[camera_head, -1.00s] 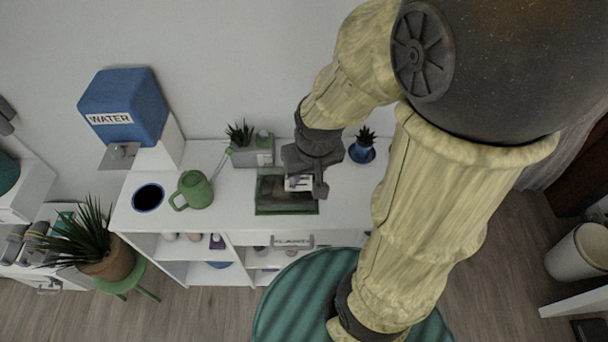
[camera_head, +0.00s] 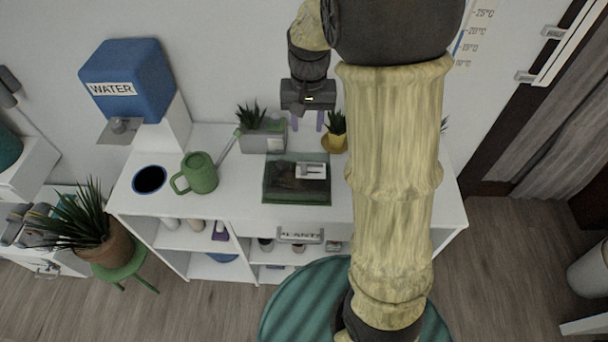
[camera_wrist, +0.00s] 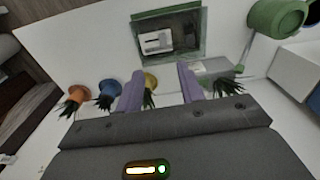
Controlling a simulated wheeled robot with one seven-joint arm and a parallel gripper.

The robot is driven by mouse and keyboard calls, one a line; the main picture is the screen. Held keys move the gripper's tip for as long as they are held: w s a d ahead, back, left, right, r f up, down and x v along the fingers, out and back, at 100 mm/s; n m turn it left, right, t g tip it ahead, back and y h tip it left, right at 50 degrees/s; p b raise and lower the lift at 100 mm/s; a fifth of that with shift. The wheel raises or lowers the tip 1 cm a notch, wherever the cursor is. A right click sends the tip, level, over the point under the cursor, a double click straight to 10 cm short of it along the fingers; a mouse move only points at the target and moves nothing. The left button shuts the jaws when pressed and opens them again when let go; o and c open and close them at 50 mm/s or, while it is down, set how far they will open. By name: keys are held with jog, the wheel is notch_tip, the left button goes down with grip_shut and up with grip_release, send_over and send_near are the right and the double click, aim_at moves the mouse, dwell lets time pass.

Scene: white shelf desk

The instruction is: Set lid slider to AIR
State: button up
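The lid slider is on a white plate (camera_head: 311,170) on the lid of a dark green see-through box (camera_head: 270,187) on the white desk. The plate also shows in the wrist view (camera_wrist: 155,42), with a dark slot and small grey parts. Its lettering is too small to read, so I cannot tell the slider's setting. My gripper (camera_head: 308,122) is behind the box, toward the wall, clear of the lid. In the wrist view its two purple fingers (camera_wrist: 160,88) stand wide apart with nothing gripped; a yellow pot (camera_wrist: 150,80) shows between them, farther off.
A green watering can (camera_head: 200,173) stands left of the box. A grey planter (camera_head: 262,140) and a yellow pot (camera_head: 334,141) stand behind it. A blue WATER dispenser (camera_head: 125,80) is at the back left. Orange (camera_wrist: 75,94) and blue (camera_wrist: 108,88) pots stand along the desk.

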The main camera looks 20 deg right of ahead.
aim_at(304, 166)
jog(key=shift+w+a+f+m, duration=0.1)
jog(key=shift+w+f+m, duration=0.1)
jog(key=shift+w, duration=0.3)
jog(key=shift+w+f+m, duration=0.1)
jog(key=shift+w+f, duration=0.1)
jog(key=shift+w, duration=0.3)
notch_tip(304, 166, down, 17)
jog(key=shift+f+b, duration=0.2)
jog(key=shift+b, duration=0.15)
grip_shut()
